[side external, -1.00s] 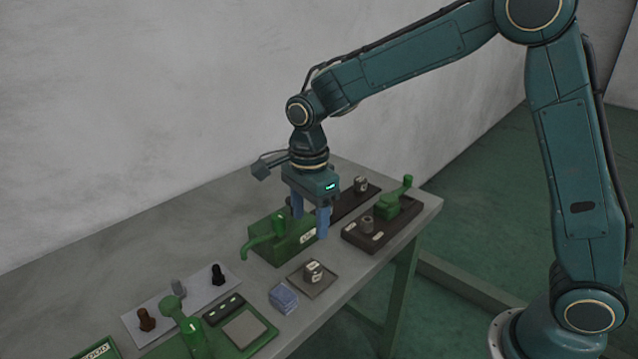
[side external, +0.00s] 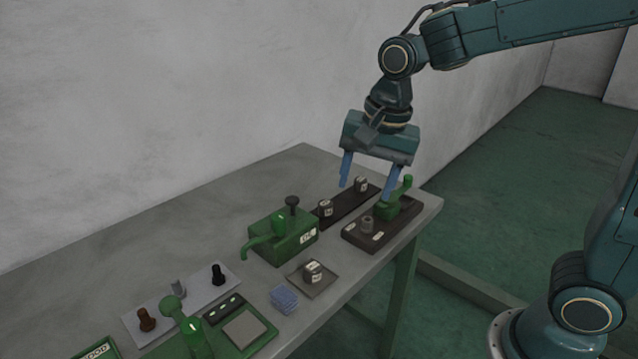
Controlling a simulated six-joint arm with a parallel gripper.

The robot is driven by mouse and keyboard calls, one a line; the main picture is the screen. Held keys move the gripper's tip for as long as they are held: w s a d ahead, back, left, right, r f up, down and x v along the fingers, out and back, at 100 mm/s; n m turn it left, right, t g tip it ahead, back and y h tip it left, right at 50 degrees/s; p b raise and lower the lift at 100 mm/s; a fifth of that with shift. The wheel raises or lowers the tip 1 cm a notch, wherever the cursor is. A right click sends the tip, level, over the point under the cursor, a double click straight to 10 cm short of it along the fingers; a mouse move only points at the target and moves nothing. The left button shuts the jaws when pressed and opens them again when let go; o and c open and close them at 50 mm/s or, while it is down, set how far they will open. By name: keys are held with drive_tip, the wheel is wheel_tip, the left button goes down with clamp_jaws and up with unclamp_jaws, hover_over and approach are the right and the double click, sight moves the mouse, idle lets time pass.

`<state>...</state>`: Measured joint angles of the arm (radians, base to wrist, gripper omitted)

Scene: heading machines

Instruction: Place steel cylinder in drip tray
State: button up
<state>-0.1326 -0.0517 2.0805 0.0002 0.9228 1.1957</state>
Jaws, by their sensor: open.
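A grey cylinder with a pale label (side external: 313,271) stands upright in a small square grey tray (side external: 325,289) near the table's front edge. Two similar labelled cylinders stand on a dark strip farther back, one at its near end (side external: 325,208) and one toward its far end (side external: 361,185). I cannot read which is the steel one. The square tray looks like the drip tray. My gripper (side external: 365,192) is open and empty, pointing down above the dark strip and the dark-based green fixture at the table's right end.
The dark base (side external: 352,232) carries a green lever part and a grey ring-like piece. A green machine box (side external: 285,242) with a black knob stands left of it. A blue basket (side external: 284,300), a pale tray (side external: 200,301) with small parts and a green press (side external: 245,330) are nearer.

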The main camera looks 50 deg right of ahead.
drive_tip(key=s+d+r+n+t, duration=0.1)
drive_tip(key=s+d+n, duration=0.1)
drive_tip(key=s+n, duration=0.4)
drive_tip(key=s+d+r+n+t, duration=0.1)
drive_tip(key=s+d+n+t, duration=0.1)
drive_tip(key=s+n, duration=0.4)
drive_tip(key=s, duration=0.4)
drive_tip(key=shift+d+r, duration=0.25)
drive_tip(key=shift+c, duration=0.3)
